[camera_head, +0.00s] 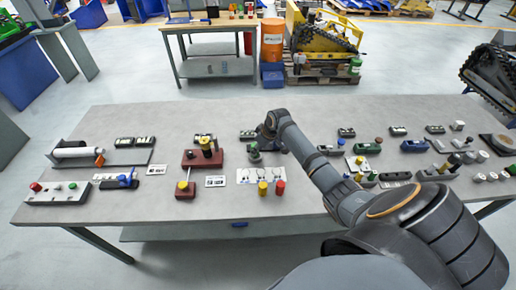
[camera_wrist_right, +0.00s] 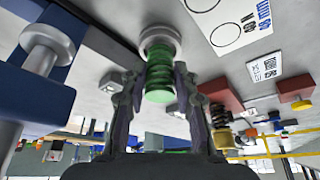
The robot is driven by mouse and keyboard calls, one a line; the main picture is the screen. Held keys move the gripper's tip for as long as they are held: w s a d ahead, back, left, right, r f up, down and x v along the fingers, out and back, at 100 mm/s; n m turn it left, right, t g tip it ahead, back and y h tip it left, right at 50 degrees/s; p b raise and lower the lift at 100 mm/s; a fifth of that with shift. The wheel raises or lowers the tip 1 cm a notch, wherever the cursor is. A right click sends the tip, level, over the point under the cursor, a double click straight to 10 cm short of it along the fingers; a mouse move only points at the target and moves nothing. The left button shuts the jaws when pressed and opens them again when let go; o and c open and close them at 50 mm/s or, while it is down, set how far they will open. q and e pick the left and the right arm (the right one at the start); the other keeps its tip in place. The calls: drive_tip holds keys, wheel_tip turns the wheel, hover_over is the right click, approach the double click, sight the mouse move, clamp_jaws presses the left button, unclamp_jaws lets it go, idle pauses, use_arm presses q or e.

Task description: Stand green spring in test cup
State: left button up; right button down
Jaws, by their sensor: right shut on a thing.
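The green spring (camera_wrist_right: 159,75) is between the two fingers of my right gripper (camera_wrist_right: 160,98) in the right wrist view, which looks upside down. The fingers are shut on it. One end of the spring overlaps a round grey cup (camera_wrist_right: 174,38); I cannot tell how far inside the cup it is. In the head view my right gripper (camera_head: 266,131) is above a small dark fixture (camera_head: 254,157) near the middle of the table, and the spring is hard to make out there. My left gripper is not in view.
A red block with a yellow-topped part (camera_head: 205,146) stands left of my gripper. Several fixtures crowd the table's right side. The table's back edge is mostly clear.

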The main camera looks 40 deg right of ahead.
drive_tip(key=shift+f, duration=0.55)
drive_tip(key=c, duration=0.9)
unclamp_jaws()
drive_tip(key=shift+c, duration=0.2)
drive_tip(key=o, duration=0.5)
drive_tip(key=shift+r, duration=0.1)
wheel_tip(320, 180, up, 7)
drive_tip(key=p, duration=0.7)
